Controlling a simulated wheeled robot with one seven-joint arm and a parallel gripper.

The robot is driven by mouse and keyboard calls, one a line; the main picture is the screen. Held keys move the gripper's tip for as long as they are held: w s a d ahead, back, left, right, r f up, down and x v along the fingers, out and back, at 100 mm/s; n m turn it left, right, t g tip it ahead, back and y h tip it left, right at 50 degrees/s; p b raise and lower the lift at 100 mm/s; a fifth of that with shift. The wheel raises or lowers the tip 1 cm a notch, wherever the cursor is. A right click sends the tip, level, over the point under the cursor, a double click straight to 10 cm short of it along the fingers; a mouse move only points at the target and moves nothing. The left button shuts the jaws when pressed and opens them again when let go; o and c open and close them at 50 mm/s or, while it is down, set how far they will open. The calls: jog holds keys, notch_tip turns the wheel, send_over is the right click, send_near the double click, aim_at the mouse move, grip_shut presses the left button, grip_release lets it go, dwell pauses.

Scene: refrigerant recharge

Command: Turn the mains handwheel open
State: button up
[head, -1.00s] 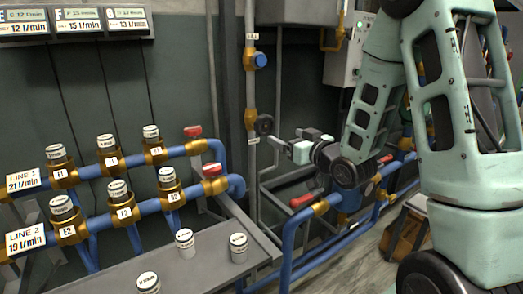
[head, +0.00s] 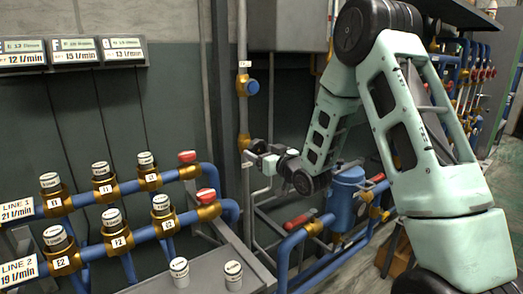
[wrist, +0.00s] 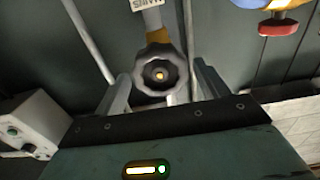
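The mains handwheel (wrist: 160,75) is a dark round wheel with a brass centre, below a brass valve body (wrist: 157,38) on a grey upright pipe. A partly cut-off label above it seems to read MAINS. In the head view the brass valve body (head: 244,142) shows, but my gripper hides most of the wheel. My gripper (head: 251,158) is at the wheel. In the wrist view my gripper (wrist: 162,88) is open, one finger on each side of the wheel. I cannot tell whether the fingers touch the rim.
A blue knob (head: 252,87) sits higher on the same pipe. Blue pipes with labelled valves and red handles (head: 207,196) stand at the left. A blue canister (head: 345,194) and a red-handled valve (head: 297,222) are below my arm. A grey wall box (head: 288,25) hangs above.

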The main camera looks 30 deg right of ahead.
jog(key=shift+s, duration=0.1)
jog(key=c, duration=0.7)
jog(key=shift+o, duration=0.2)
jog(key=shift+f+n+b, duration=0.2)
jog(key=shift+n+b, duration=0.3)
jog(key=shift+b, duration=0.15)
jog(key=shift+r+n+b, duration=0.1)
jog(key=shift+n+b, duration=1.4)
jog(key=shift+n, duration=0.4)
jog(key=shift+b, duration=0.3)
jog(key=n+b, duration=0.2)
jog(key=shift+n, duration=0.4)
jog(key=shift+n+b, duration=0.9)
